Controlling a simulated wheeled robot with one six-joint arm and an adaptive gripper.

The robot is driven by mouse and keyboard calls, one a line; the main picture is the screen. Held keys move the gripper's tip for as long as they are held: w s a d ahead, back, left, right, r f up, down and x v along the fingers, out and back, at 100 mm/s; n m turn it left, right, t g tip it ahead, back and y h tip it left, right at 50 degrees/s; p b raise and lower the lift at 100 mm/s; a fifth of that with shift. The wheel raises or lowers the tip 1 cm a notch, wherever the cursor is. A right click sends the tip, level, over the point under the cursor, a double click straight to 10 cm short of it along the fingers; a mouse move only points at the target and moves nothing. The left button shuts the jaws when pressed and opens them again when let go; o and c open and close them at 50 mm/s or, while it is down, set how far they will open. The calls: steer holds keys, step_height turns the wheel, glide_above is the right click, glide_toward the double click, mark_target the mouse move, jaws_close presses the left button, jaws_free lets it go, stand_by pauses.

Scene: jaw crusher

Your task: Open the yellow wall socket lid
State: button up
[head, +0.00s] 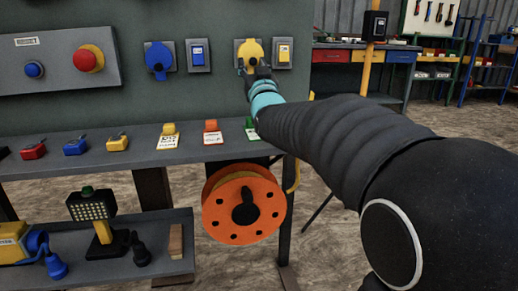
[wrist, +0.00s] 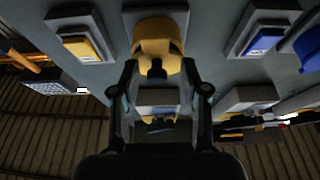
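The yellow wall socket lid (head: 250,49) is round and sits on a grey plate on the panel. In the wrist view the lid (wrist: 158,35) is at the top centre, with a dark piece at its edge nearest the fingers. It looks shut, though my gripper hides part of it in the head view. My gripper (head: 253,72) is right at the lid's lower edge. In the wrist view my gripper (wrist: 160,66) has its two fingers spread apart, one on each side of the lid's near edge. I cannot tell whether a finger touches it.
A yellow switch (head: 284,54) is close to the right of the socket. A blue socket (head: 158,58) and a blue switch (head: 198,54) are to the left. Below are a shelf (head: 90,149) with padlocks and tags and an orange cable reel (head: 244,207).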

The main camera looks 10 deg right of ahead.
steer(key=r+v, duration=0.1)
steer(key=v, duration=0.6)
step_height(320, 180, up, 8)
steer(key=s+f+g+p, duration=0.5)
steer(key=s+f+g, duration=0.4)
steer(key=s+f, duration=0.5)
step_height(320, 180, down, 4)
steer(key=shift+s+r+g, duration=0.15)
steer(key=shift+s+g, duration=0.15)
steer(key=shift+s, duration=0.1)
steer(key=shift+w+d, duration=0.1)
steer(key=shift+d, duration=0.05)
